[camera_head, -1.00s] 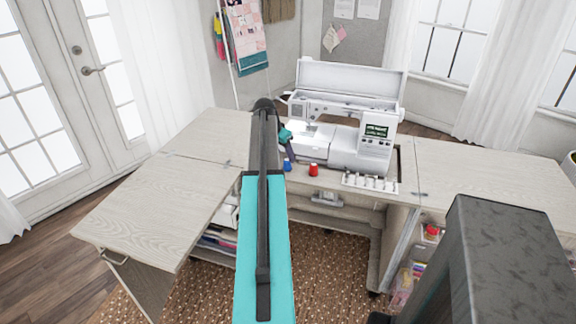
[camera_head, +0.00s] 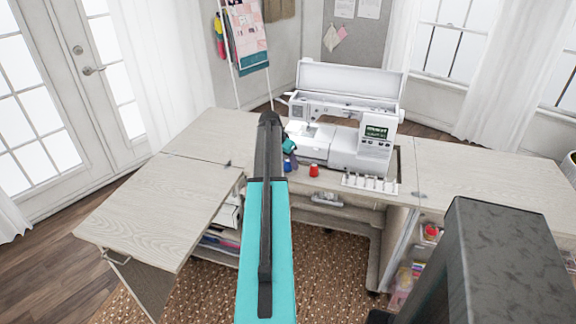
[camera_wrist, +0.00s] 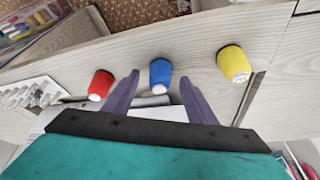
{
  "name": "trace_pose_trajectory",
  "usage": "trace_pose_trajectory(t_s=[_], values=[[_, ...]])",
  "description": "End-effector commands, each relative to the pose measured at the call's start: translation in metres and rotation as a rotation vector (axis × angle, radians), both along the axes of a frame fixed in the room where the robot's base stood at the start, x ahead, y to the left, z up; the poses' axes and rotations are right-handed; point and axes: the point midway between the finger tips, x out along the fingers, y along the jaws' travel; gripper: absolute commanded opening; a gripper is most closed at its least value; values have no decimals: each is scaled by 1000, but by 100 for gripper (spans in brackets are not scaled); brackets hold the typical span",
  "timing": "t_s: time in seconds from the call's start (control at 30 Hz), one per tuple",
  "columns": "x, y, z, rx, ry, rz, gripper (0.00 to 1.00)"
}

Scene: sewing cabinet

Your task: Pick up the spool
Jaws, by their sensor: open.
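Three spools stand on the cabinet top in the wrist view: a red spool (camera_wrist: 101,84), a blue spool (camera_wrist: 160,76) and a yellow spool (camera_wrist: 233,64). My gripper (camera_wrist: 158,82) is open, with the blue spool between the lines of its two purple fingers near their tips. I cannot tell if the fingers reach around it. The red spool is outside the left finger and the yellow spool is outside the right one. The head view also shows the red spool (camera_head: 314,170) and the blue spool (camera_head: 288,165); my arm hides the yellow one there.
A white sewing machine (camera_head: 345,125) stands right behind the spools. A rack of white bobbins or pegs (camera_head: 370,184) lies to the right of the red spool. The cabinet's left leaf (camera_head: 150,205) is clear. Shelves with supplies sit below the top.

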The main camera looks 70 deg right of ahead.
Motion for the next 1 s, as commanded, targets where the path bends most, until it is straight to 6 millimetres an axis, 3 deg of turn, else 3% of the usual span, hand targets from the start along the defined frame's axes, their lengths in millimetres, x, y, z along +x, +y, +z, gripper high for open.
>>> trace_pose_trajectory(t_s=[0.2,0.7,0.73,1.0], values=[[-2,-4,-10,0,1,-1,52],[-2,-4,-10,0,0,-2,52],[-2,-4,-10,0,0,-2,50],[-2,-4,-10,0,0,-2,8]])
